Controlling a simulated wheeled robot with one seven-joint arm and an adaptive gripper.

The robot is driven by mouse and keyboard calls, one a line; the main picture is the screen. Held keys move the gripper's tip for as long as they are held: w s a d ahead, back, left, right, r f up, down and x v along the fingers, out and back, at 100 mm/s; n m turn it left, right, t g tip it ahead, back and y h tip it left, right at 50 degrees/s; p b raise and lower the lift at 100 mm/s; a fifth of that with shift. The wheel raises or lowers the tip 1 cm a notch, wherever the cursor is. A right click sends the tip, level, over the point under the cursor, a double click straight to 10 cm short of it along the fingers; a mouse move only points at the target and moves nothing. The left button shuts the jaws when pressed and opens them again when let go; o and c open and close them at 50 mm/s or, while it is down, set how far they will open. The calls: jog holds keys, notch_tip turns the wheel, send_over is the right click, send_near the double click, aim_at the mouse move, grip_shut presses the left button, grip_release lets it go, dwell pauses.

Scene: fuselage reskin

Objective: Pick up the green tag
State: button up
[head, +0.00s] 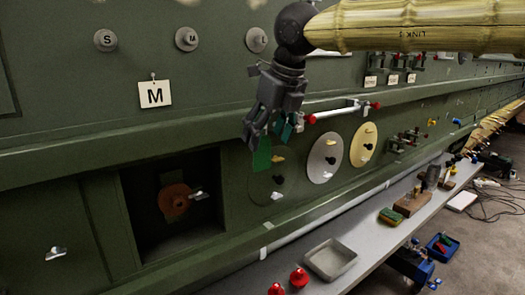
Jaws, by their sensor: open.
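A grey disc (324,156) and a cream disc (363,145) are on the wall to the right, below a white bar (340,111) with red ends. An open recess (150,220) is at the lower left. A bench (350,225) bearing a grey tray (330,260) runs below.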

aim_at(263, 149)
jog(key=p+x, duration=0.2)
jog(key=x, duration=0.2)
jog(key=shift+w+a+r, duration=0.1)
jog(key=shift+w+r, duration=0.05)
jog(key=shift+w+f, duration=0.1)
jog(key=shift+f, duration=0.5)
jog(key=shift+a, duration=0.1)
jog(key=shift+c, duration=0.2)
jog(key=c, duration=0.8)
